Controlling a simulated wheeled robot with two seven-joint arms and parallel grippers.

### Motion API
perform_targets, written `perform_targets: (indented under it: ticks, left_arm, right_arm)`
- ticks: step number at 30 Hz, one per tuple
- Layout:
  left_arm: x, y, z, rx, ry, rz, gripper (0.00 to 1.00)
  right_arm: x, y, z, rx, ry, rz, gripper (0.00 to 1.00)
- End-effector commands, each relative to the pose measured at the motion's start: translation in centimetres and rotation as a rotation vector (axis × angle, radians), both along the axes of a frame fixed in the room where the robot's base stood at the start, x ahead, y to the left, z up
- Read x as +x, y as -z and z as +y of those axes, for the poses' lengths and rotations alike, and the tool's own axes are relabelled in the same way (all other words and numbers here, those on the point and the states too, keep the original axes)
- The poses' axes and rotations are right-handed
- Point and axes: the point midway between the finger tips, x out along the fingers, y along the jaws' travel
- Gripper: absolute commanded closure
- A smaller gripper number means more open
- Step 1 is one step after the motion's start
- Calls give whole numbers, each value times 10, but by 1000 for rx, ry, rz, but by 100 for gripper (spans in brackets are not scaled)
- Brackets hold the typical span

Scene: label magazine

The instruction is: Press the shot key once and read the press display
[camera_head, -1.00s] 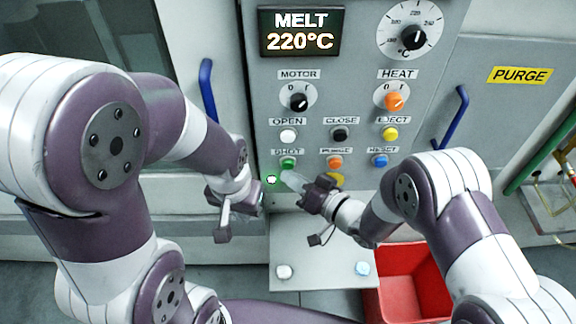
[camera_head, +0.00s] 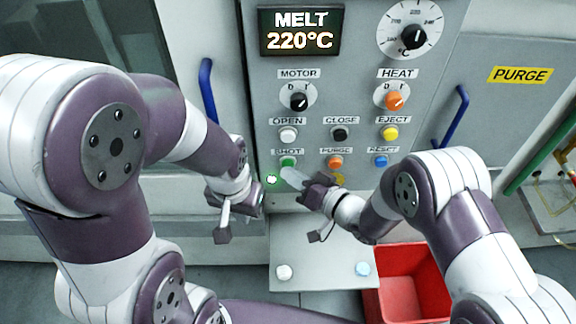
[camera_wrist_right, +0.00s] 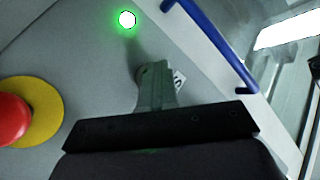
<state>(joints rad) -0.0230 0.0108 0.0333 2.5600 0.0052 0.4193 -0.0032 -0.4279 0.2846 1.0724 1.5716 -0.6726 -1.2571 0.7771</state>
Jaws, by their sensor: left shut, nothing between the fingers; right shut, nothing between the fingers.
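The green shot key (camera_head: 287,162) sits below its SHOT label, at the lower left of the panel's keys. My right gripper (camera_head: 289,175) is shut and empty, its fingertips just below the key in the head view; I cannot tell whether they touch it. In the right wrist view the shut fingers (camera_wrist_right: 154,82) reach to the panel and hide the key, with part of a label beside them. The press display (camera_head: 301,31) reads MELT 220°C. My left gripper (camera_head: 230,215) is shut and empty, left of the panel's lower part.
A lit green lamp (camera_head: 271,180) is beside the fingertips. A red mushroom button (camera_wrist_right: 12,119) on a yellow disc is near my right gripper. Other keys, such as the orange purge key (camera_head: 335,162), are close. A shelf (camera_head: 322,262) and red bin (camera_head: 414,290) are below.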

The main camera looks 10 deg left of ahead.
Motion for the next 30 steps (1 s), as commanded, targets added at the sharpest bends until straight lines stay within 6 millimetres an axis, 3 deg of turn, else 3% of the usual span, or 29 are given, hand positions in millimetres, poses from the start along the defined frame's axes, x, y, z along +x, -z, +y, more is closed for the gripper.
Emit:
perform_targets:
  ticks: [30]
  left_arm:
    - [0, -7, 0, 0, 0, 0, 100]
  right_arm:
    - [-20, -1, -6, 0, 0, 1, 100]
